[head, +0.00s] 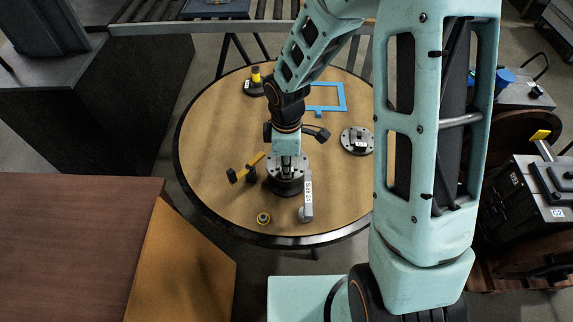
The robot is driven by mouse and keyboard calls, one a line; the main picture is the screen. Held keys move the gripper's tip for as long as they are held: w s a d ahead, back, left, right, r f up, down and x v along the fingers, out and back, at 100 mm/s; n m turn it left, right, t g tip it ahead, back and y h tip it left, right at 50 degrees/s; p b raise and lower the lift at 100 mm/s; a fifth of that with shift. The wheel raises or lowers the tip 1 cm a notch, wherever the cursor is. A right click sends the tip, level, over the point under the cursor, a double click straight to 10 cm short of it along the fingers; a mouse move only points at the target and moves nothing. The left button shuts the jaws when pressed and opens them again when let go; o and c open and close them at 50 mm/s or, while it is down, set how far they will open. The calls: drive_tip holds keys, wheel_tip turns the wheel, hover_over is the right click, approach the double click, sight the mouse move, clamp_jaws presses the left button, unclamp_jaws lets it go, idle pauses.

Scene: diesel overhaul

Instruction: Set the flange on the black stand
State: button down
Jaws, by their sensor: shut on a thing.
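The flange (300,177) is a grey metal disc with holes around its rim, near the middle of the round table. My gripper (288,167) points down over it and is shut on its raised middle part. The black stand (284,190) shows directly below the flange as a dark round base on the table. The flange looks level and centred over it. I cannot tell from this view whether the flange rests on the stand or hangs just above it. My fingertips are small and partly hidden.
A grey part labelled "Size 24" (308,193) stands close on the right. Yellow-and-black pieces (246,170) are close on the left. Another grey disc (357,141) and a blue frame (328,97) lie on the round table (215,135).

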drive_tip(key=shift+f, duration=0.3)
idle(0.4)
drive_tip(key=c, duration=1.8)
unclamp_jaws()
drive_tip(key=shift+c, duration=0.2)
drive_tip(key=shift+o, duration=0.2)
drive_tip(key=o, duration=0.4)
drive_tip(key=shift+c, duration=0.2)
wheel_tip(320, 180, up, 9)
drive_tip(key=p, duration=0.7)
drive_tip(key=shift+r, duration=0.1)
